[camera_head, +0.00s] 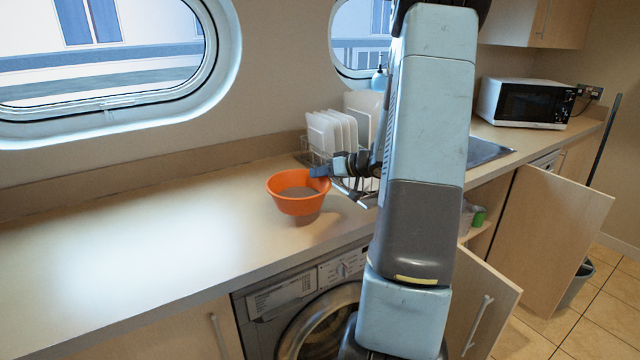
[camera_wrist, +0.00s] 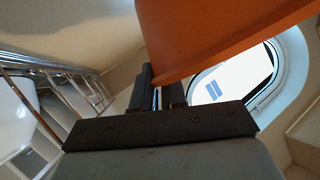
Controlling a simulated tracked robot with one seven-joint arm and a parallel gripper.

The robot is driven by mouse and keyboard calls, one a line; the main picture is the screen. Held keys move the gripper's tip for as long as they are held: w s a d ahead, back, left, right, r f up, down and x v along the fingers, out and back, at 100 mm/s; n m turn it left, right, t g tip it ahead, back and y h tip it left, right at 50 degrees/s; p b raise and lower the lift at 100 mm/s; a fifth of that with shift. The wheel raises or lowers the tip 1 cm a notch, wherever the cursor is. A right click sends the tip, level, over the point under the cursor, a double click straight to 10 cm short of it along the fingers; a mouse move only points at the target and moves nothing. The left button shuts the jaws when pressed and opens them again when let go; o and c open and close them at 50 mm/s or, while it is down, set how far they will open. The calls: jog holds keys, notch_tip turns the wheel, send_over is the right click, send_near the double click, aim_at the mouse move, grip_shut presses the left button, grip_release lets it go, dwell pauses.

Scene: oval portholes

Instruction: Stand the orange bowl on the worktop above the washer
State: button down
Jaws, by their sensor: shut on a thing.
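The orange bowl (camera_head: 297,204) is upright over the worktop (camera_head: 150,235), above the washer (camera_head: 268,302), with a dark patch of shade under it. I cannot tell whether its base touches the surface. My gripper (camera_head: 320,172) is shut on the bowl's right rim, reaching in from the right. In the wrist view the bowl (camera_wrist: 215,35) fills the upper right, close to my gripper's fingers (camera_wrist: 157,98). The washer's round door and control panel show below the worktop edge, partly hidden by my arm.
A dish rack with white plates (camera_head: 330,132) stands just behind and right of the bowl. A microwave (camera_head: 525,103) is at the far right, beyond the sink (camera_head: 488,150). Open cabinet doors (camera_head: 545,232) jut out at the right. The worktop left of the bowl is clear.

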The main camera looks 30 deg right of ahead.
aim_at(320, 182)
jog(key=shift+w+f, duration=0.15)
jog(key=shift+f, duration=1.6)
jog(key=shift+f, duration=0.1)
jog(key=c, duration=1.2)
grip_release()
jog(key=shift+d, duration=0.1)
